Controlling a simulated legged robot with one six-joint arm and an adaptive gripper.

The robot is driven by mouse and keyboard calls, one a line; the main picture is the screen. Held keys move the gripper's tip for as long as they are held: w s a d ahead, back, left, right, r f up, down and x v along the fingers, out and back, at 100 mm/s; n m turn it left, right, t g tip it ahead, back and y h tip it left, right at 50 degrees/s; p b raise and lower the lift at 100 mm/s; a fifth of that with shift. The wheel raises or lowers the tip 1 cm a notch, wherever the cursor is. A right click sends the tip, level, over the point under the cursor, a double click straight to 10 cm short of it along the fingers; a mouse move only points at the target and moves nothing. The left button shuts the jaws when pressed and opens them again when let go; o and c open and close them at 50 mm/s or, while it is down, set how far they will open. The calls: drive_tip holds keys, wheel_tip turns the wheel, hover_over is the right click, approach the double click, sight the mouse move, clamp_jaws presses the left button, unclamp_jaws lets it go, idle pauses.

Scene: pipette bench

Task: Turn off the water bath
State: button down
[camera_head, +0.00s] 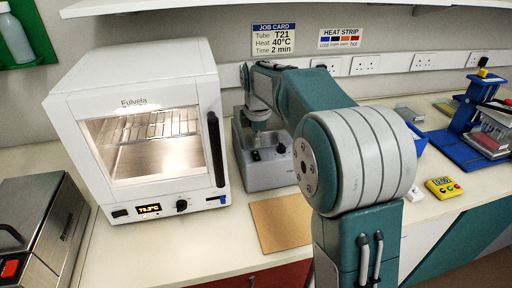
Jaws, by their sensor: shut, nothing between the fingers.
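No label marks the water bath, and I cannot tell for sure which unit it is. A grey metal unit (268,172) with a dark knob on its front stands on the bench right of the oven, its top partly hidden by my arm. A stainless steel box (38,205) with a black handle and a red switch (11,268) is at the left edge, cut off by the frame. My arm reaches to the back of the bench. My gripper (247,82) seems to be at its far end, above the grey unit, small and partly hidden; it is shut and empty.
A white oven (150,62) with a lit chamber and display stands between the two units. A brown board (281,222) lies at the front. A yellow timer (443,187) and a blue rack (470,130) are at the right. Sockets (365,65) line the wall.

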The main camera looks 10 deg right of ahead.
sight(257, 156)
drive_tip(key=shift+w+f, duration=0.15)
drive_tip(key=shift+f, duration=1.3)
drive_tip(key=shift+f, duration=0.2)
drive_tip(key=shift+s+r, duration=0.15)
drive_tip(key=shift+s, duration=0.6)
drive_tip(key=shift+r, duration=0.1)
wheel_tip(257, 156, up, 12)
drive_tip(key=s, duration=0.1)
drive_tip(key=shift+s, duration=0.15)
